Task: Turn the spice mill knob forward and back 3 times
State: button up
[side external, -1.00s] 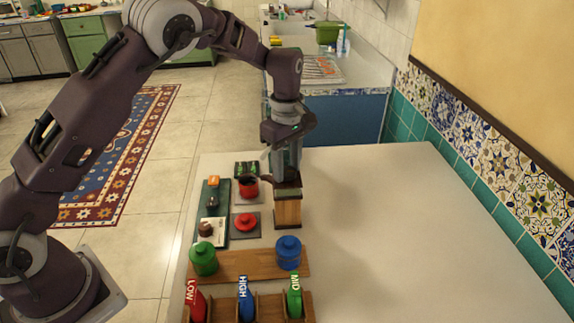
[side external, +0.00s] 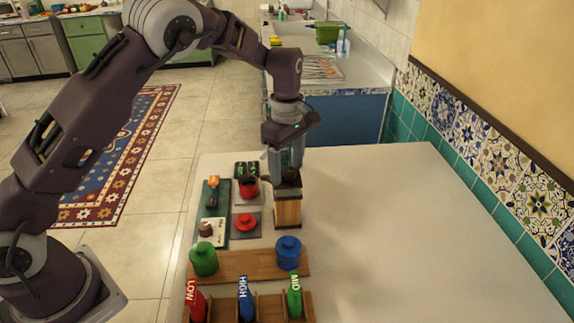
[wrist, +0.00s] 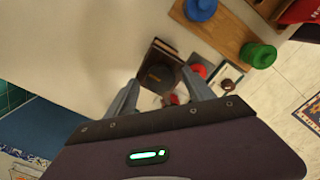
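The spice mill appears to be the wooden block (side external: 288,211) with a dark top, standing upright on the counter. In the wrist view its dark round knob (wrist: 158,78) sits on top of the block. My gripper (side external: 287,172) points down directly over the mill, its fingers reaching to the top. In the wrist view the fingers of my gripper (wrist: 159,77) are apart, one on each side of the knob, with a visible gap. In the side view the fingers hide the knob.
Left of the mill are a red pot (side external: 248,186), a red knob (side external: 246,222) and a green board (side external: 222,186). In front, a wooden board (side external: 250,264) bears green (side external: 204,259) and blue (side external: 288,252) lidded jars. The counter right of the mill (side external: 400,230) is clear.

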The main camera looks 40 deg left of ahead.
aim_at(287, 171)
notch_tip(287, 171, up, 7)
jog(key=shift+r, duration=0.1)
dwell(0.4)
jog(key=d+y, duration=0.1)
jog(key=y, duration=0.1)
jog(key=d+f+y, duration=0.1)
jog(key=d, duration=0.1)
jog(key=shift+y, duration=0.4)
jog(key=shift+s+d+y, duration=0.1)
jog(key=shift+d+y, duration=0.2)
jog(key=x, duration=0.6)
jog(key=shift+a+f, duration=0.2)
jog(key=shift+f, duration=0.1)
grip_shut()
